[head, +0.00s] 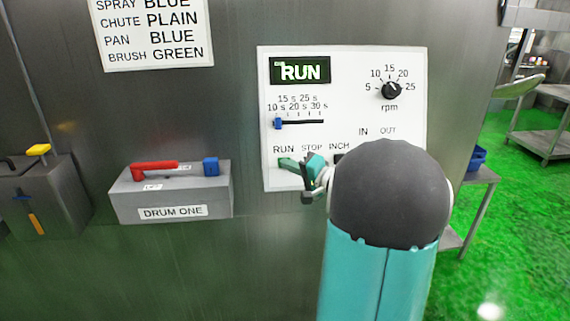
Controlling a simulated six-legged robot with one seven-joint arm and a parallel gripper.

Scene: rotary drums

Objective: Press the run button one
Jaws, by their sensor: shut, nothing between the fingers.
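The white control panel (350,75) is on the steel wall, with a lit green display (300,70) reading RUN. The green run button (284,161) sits under the RUN label at the panel's lower left, partly covered. My gripper (292,166) is shut and empty, with its tip at or just in front of the run button. I cannot tell whether it touches. My gripper and wrist hide the stop button and most of the inch button. The box at the left of the panel is labelled DRUM ONE (172,212).
The panel has a blue time slider (278,123) at the 10 s end and a black rpm knob (391,90). The grey drum one box (215,200) carries a red handle (154,167) and a blue block (211,166). Another grey box (40,190) stands far left. Steel tables (475,200) stand right.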

